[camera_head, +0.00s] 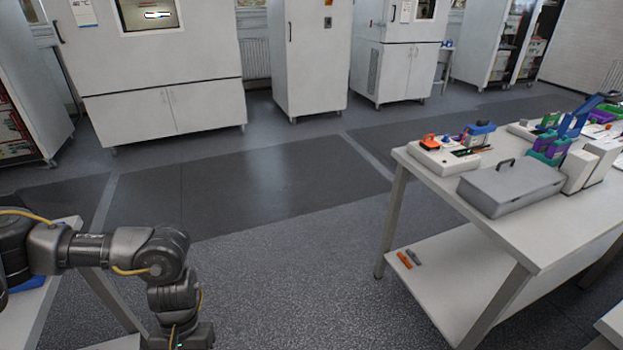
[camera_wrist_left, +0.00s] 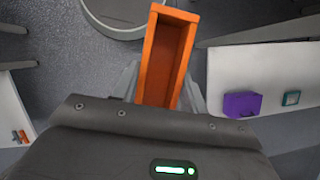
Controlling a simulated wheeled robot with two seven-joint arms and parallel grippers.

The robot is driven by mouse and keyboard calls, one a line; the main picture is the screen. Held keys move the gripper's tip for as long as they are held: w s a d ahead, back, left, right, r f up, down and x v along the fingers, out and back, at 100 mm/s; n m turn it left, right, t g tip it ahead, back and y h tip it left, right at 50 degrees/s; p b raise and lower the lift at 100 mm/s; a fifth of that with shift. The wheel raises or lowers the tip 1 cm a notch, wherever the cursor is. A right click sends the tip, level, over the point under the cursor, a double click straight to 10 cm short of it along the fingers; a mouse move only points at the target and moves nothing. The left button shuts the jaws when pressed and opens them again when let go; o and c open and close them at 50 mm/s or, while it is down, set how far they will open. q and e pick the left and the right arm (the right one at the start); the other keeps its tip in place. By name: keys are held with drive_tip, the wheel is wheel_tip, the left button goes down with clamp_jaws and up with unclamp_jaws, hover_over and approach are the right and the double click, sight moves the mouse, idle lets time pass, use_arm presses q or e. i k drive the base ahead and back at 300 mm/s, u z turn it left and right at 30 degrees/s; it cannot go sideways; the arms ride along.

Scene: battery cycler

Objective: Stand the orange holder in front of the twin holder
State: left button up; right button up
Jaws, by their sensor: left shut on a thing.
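The orange holder (camera_wrist_left: 150,56), an open-topped long box, is between the fingers of my left gripper (camera_wrist_left: 160,88) in the left wrist view. The gripper is shut on it and holds it above the floor. In the head view my left arm comes in at the lower left, and its gripper and the holder are below the picture's edge. I cannot tell which thing is the twin holder. Coloured holders, green and purple (camera_head: 548,150), stand on the right-hand table in the head view. My right gripper is not in view.
The white table (camera_head: 535,240) at right bears a grey lidded case (camera_head: 510,187), white boxes and a device with an orange part (camera_head: 429,141). Small orange and grey pieces lie on its lower shelf. A purple box (camera_wrist_left: 242,105) and teal item (camera_wrist_left: 291,98) lie on a white surface. The middle floor is clear.

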sight(504, 141)
drive_tip(key=i, duration=5.1)
drive_tip(key=z, duration=4.5)
drive_tip(key=i, duration=0.5)
